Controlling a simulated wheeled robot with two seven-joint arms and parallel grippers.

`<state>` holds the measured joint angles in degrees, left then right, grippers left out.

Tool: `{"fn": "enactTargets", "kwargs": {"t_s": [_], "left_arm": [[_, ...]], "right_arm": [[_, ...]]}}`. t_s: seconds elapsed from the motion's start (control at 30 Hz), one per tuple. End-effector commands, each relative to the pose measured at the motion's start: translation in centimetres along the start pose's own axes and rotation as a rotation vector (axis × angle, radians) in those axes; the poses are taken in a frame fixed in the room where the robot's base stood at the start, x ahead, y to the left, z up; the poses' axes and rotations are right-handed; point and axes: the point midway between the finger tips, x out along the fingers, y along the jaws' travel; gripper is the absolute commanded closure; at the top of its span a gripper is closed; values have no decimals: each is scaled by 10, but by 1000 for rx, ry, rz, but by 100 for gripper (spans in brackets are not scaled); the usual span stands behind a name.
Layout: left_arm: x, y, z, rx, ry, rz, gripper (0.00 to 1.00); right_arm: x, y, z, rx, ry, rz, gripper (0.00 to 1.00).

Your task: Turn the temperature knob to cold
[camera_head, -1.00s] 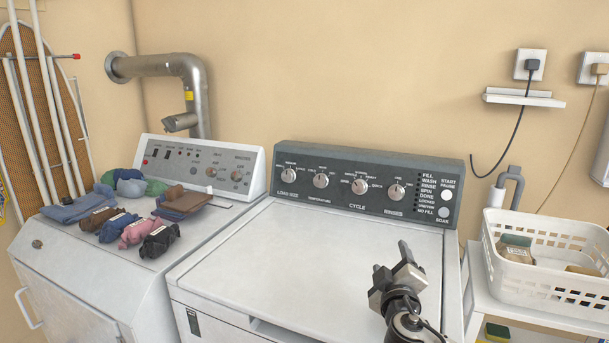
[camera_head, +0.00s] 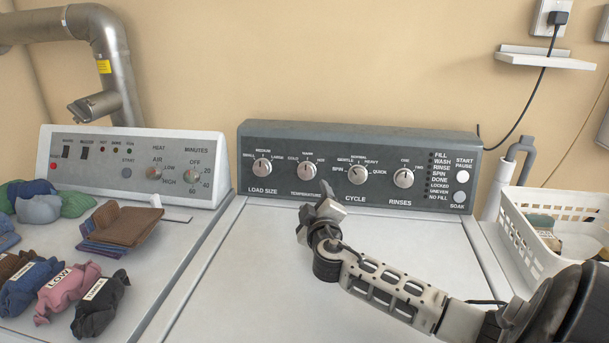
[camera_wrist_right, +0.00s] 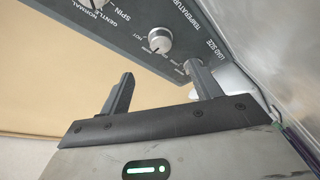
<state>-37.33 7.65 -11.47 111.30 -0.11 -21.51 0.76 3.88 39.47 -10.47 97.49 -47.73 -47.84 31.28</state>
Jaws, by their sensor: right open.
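The temperature knob (camera_head: 307,170) is a round silver dial, second from left on the washer's dark control panel (camera_head: 440,150). Cold is printed at its left, warm above it and hot at its right. Its exact pointer angle is too small to read. My right gripper (camera_head: 326,194) is in front of the panel's lower edge, just below and right of this knob. In the right wrist view, the knob (camera_wrist_right: 160,40) lies beyond the gap between the open, empty fingers (camera_wrist_right: 160,74), apart from them. My left gripper is not in view.
The load size knob (camera_head: 262,168) is left of the temperature knob; the cycle knob (camera_head: 360,174) and rinses knob (camera_head: 403,178) are to its right. The washer's lid (camera_head: 240,285) is bare. A dryer (camera_head: 100,240) with folded clothes stands left; a white basket (camera_head: 535,265) is right.

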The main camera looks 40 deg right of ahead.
Motion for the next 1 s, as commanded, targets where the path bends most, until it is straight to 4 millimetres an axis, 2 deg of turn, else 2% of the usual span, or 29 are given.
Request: {"fn": "enactTargets", "kwargs": {"t_s": [0.03, 0.2, 0.5, 0.7, 1.0], "left_arm": [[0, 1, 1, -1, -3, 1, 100], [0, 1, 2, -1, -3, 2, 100], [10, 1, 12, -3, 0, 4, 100], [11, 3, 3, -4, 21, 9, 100], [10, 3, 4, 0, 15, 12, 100]], "right_arm": [[13, 2, 0, -1, -1, 5, 36], [51, 2, 0, 0, -2, 5, 36], [105, -2, 2, 1, -1, 3, 36], [120, 0, 0, 1, 0, 1, 36], [122, 0, 0, 0, -1, 0, 36]]}}
